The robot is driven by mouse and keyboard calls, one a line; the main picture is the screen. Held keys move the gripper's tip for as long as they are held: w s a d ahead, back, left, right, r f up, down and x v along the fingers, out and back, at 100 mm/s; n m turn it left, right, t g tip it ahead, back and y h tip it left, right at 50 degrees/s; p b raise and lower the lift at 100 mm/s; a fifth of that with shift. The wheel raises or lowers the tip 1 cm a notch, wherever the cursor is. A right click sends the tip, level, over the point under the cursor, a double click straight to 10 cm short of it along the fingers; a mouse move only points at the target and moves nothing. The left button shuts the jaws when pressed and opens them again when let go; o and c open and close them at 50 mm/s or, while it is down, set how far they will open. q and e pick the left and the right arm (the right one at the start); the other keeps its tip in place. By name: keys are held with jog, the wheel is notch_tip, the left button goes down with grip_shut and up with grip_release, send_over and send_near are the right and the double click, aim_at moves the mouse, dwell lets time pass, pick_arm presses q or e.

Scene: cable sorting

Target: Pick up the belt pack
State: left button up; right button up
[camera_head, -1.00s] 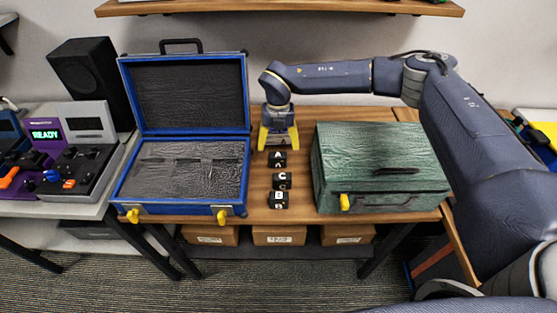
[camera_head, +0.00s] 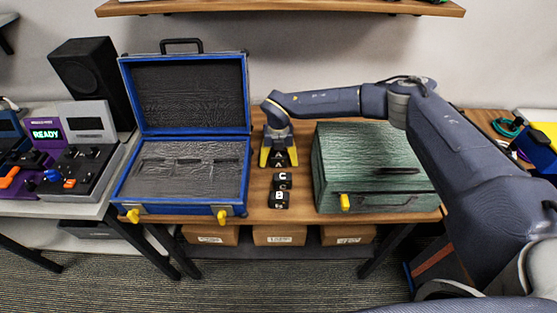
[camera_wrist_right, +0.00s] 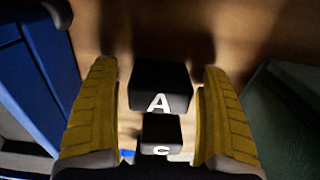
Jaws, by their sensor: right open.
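Three small black belt packs lie in a column on the wooden table between two cases. The pack marked A (camera_wrist_right: 161,84) sits between the yellow fingers of my right gripper (camera_wrist_right: 160,110) in the right wrist view, with a gap on each side. In the head view, my right gripper (camera_head: 278,158) is open and lowered over pack A, hiding most of it. Pack C (camera_head: 282,181) is just in front of it and also shows in the wrist view (camera_wrist_right: 161,133). Pack B (camera_head: 279,200) is nearest the table's front edge. My left gripper is not in view.
The open blue case (camera_head: 247,190) with grey foam stands to the left of the packs. The closed green case (camera_head: 370,158) stands to the right. The table strip between them is narrow. A black speaker (camera_head: 92,80) and control consoles (camera_head: 80,160) stand farther left.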

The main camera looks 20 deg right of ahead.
jog(key=shift+f, duration=0.3)
jog(key=shift+c, duration=0.3)
jog(key=c, duration=1.3)
jog(key=shift+r, duration=0.1)
